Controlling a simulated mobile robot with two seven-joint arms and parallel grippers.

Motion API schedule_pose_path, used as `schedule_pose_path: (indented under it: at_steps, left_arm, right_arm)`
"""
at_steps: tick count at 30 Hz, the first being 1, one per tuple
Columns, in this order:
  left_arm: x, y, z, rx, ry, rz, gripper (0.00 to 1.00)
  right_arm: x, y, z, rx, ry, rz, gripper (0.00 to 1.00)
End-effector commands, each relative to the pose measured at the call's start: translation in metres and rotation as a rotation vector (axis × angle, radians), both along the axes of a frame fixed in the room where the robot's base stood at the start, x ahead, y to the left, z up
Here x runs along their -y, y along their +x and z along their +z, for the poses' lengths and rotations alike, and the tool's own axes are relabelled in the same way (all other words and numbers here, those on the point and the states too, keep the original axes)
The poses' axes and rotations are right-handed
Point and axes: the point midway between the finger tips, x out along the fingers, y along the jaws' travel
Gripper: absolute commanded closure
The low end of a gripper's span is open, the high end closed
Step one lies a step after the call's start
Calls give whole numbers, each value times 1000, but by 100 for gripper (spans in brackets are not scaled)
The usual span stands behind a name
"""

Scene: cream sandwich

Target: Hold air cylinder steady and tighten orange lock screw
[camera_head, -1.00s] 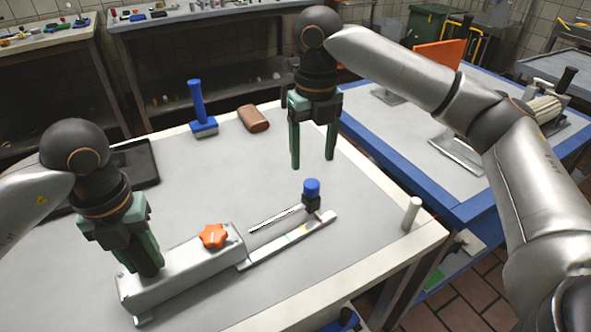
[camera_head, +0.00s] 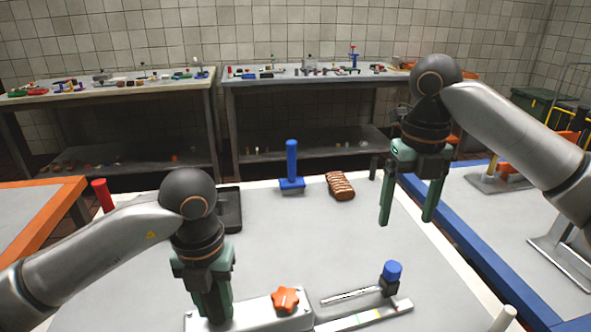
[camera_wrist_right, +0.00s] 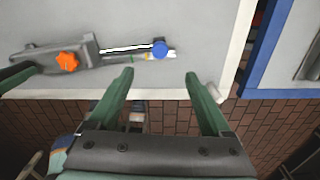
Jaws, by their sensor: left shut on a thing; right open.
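The grey air cylinder (camera_head: 258,316) lies on the white table at the bottom of the head view, with a rod and a flat scale strip (camera_head: 362,317) reaching right. The orange lock screw (camera_head: 285,299), a star-shaped knob, sits on top of it; it also shows in the right wrist view (camera_wrist_right: 67,62). A blue cap (camera_head: 392,271) stands near the strip's right end. My left gripper (camera_head: 216,318) points down and is shut on the cylinder's left part; its fingertips are partly hidden. My right gripper (camera_head: 405,222) is open and empty, above the table's right side.
A blue-handled block (camera_head: 291,180) and a brown cream-striped piece (camera_head: 341,187) lie at the table's back. A dark tray (camera_head: 229,210) is behind my left gripper. A white peg (camera_head: 504,319) stands at the right edge. The table's middle is clear.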

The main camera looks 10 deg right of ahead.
Motion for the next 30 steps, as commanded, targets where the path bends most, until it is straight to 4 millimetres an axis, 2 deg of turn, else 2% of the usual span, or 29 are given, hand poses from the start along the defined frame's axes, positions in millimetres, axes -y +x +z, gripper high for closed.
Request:
schedule_pose_path:
  at_steps: [5,8,13,18,21,25,30]
  left_arm:
    - [-1,0,1,0,1,2,100]
    - [-1,0,1,1,2,2,100]
    - [-1,0,1,1,2,2,100]
    - [-1,0,1,1,1,2,100]
    - [-1,0,1,1,1,2,100]
    - [-1,0,1,1,1,2,100]
    - [-1,0,0,1,1,2,100]
  right_arm:
    - [-5,1,0,0,0,2,12]
    - [-24,3,1,1,2,7,12]
    - [-86,4,2,2,6,10,12]
    - [-152,-4,3,2,5,4,12]
    - [-180,-10,3,1,3,-1,12]
    - [-202,-17,2,0,2,-6,12]
    - [-210,-20,-7,-1,0,-11,12]
